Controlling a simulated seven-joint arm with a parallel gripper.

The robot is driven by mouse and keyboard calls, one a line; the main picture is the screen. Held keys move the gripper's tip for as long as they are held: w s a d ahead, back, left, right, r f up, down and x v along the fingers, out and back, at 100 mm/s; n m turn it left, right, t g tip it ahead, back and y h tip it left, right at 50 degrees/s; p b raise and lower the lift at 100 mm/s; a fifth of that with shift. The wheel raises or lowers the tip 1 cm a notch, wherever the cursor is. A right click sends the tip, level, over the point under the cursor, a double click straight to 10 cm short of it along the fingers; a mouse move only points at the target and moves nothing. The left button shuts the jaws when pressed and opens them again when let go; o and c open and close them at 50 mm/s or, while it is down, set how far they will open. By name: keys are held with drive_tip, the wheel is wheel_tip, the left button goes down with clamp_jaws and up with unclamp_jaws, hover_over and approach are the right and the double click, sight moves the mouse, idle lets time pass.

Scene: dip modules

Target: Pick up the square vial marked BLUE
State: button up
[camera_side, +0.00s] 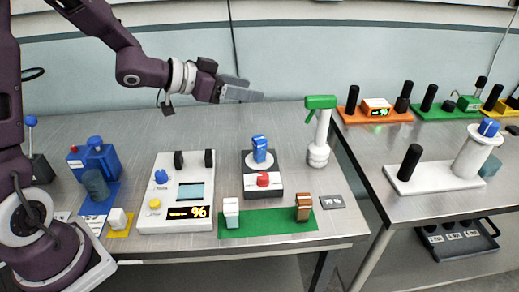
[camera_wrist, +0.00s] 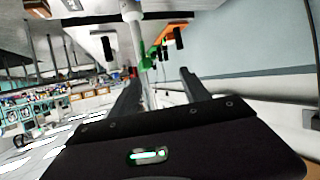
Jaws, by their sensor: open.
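A small blue square vial (camera_side: 259,148) stands on the round white top of a dark device (camera_side: 262,184) with a red knob, near the middle of the near table. Its marking is too small to read. Another blue piece (camera_side: 488,127) sits on top of a white cylinder on the right table. My gripper (camera_side: 258,96) is raised above and behind the dark device, pointing right, well apart from the vial. In the wrist view, its two dark fingers (camera_wrist: 160,88) stand apart with nothing held between them. I cannot make out the vial in the wrist view.
On the green mat (camera_side: 265,222) stand a white-topped block (camera_side: 231,212) and a brown block (camera_side: 303,207). A white instrument (camera_side: 176,195) stands left of the dark device, a green-topped spray bottle (camera_side: 319,130) right of it. A gap separates the tables. The back of the near table is clear.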

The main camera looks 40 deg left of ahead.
sight(257, 138)
wheel_tip(257, 138, down, 14)
drive_tip(key=shift+r, duration=0.15)
drive_tip(key=x, duration=0.7)
clamp_jaws()
